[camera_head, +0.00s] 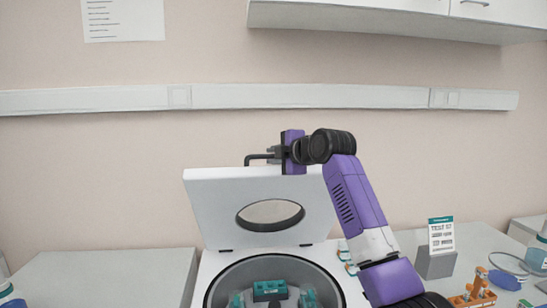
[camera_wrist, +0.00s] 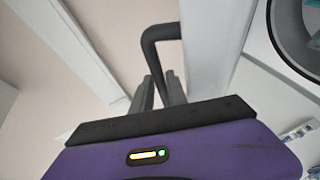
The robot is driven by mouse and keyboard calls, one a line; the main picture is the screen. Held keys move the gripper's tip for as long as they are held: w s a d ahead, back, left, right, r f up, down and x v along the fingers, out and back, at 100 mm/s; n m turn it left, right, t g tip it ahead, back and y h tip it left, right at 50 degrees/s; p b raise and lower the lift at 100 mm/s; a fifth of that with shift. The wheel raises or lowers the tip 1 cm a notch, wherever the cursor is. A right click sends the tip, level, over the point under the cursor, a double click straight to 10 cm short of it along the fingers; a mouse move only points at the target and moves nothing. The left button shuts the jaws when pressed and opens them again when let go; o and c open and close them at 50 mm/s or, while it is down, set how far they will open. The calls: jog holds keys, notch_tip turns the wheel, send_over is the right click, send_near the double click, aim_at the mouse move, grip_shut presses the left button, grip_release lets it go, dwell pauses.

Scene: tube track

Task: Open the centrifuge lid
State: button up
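The centrifuge (camera_head: 213,262) stands on the bench with its white lid (camera_head: 215,205) raised up, leaning back on hinges behind the bowl. The lid has an oval window. The dark lid handle (camera_head: 258,157) shows at the lid's top edge; in the wrist view the handle (camera_wrist: 148,42) is a bent bar running down between my fingers. My gripper (camera_head: 275,154) is at the top edge of the lid. In the wrist view my gripper (camera_wrist: 160,76) has a finger on each side of the bar, closed about it. The open bowl shows a rotor (camera_head: 269,290) with teal holders.
A small sign on a grey stand (camera_head: 437,262) and an orange rack (camera_head: 477,296) are on the bench at right. Small bottles (camera_head: 346,254) stand just behind my arm. A wall cabinet (camera_head: 400,18) hangs above.

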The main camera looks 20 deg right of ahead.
jog(key=shift+f, duration=0.2)
jog(key=b+v, duration=0.2)
jog(key=v, duration=0.5)
jog(key=shift+s+r+b, duration=0.2)
jog(key=shift+s+b, duration=0.15)
